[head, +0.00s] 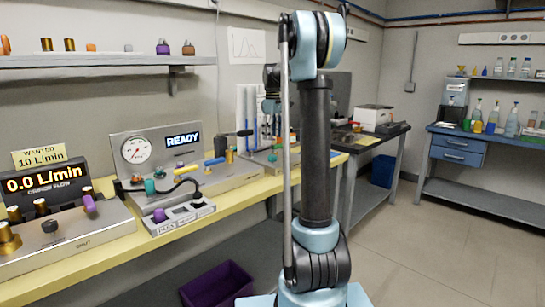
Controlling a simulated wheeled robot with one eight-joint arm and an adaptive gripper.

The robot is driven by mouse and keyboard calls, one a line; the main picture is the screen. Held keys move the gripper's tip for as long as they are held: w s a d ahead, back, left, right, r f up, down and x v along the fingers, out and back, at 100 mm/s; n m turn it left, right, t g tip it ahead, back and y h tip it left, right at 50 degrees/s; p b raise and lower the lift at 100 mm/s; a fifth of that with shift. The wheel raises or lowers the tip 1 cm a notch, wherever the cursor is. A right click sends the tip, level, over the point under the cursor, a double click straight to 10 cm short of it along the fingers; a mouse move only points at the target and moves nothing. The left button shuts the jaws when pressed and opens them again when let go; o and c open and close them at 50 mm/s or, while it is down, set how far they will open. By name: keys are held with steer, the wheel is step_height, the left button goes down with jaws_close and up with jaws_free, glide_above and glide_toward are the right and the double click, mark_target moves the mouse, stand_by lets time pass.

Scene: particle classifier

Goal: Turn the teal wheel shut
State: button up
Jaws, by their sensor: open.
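A teal knob or wheel (150,187) stands at the front of the gauge console (215,179), left of a black cable. Which of these is the wheel is hard to tell at this size. My gripper (271,106) is small, dark and partly hidden behind my upright arm. It is over the far part of the bench, apart from the teal pieces near the gauge; its jaws are hard to make out.
The gauge console has a white dial (139,149) and a READY display (183,140). A flow panel (46,185) reads 0.0 L/min, under a 10 L/min sign. A purple bin (217,285) is below the yellow bench edge. Floor at right is clear before the blue bench (490,190).

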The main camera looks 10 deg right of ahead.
mark_target(273, 155)
step_height(273, 155, down, 10)
steer(key=shift+r, duration=0.1)
stand_by(0.4)
steer(key=c, duration=1.1)
